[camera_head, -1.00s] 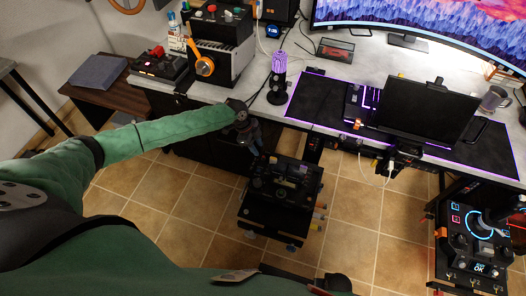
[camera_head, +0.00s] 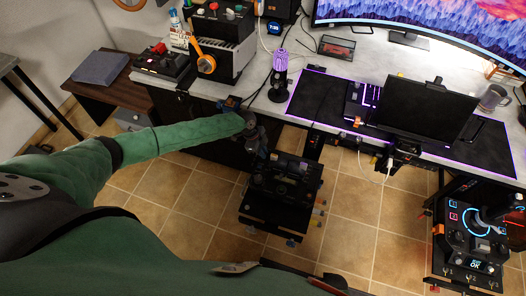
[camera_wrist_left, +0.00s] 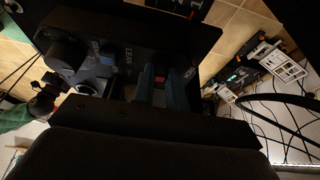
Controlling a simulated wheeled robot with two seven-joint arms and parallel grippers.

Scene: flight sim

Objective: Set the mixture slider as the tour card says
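The black control panel (camera_head: 285,182) stands low in front of the desk, with knobs and small coloured parts. In the left wrist view a dark panel carries the word LEAN (camera_wrist_left: 127,52) beside a slot area. My left gripper (camera_head: 262,158) is at the panel's upper left edge. In the wrist view its two blue-grey fingers (camera_wrist_left: 162,88) stand apart, with a small red part (camera_wrist_left: 160,78) showing between them. It is too dark to tell whether they touch that part. I cannot pick out a readable tour card. My right gripper is out of view.
The desk edge with its purple-lit mat (camera_head: 310,105) lies behind the panel. A lit purple microphone (camera_head: 279,70) and an orange-levered box (camera_head: 218,50) stand on the desk. Another control panel (camera_head: 470,240) is at the right. Tiled floor (camera_head: 345,220) is clear between the panels.

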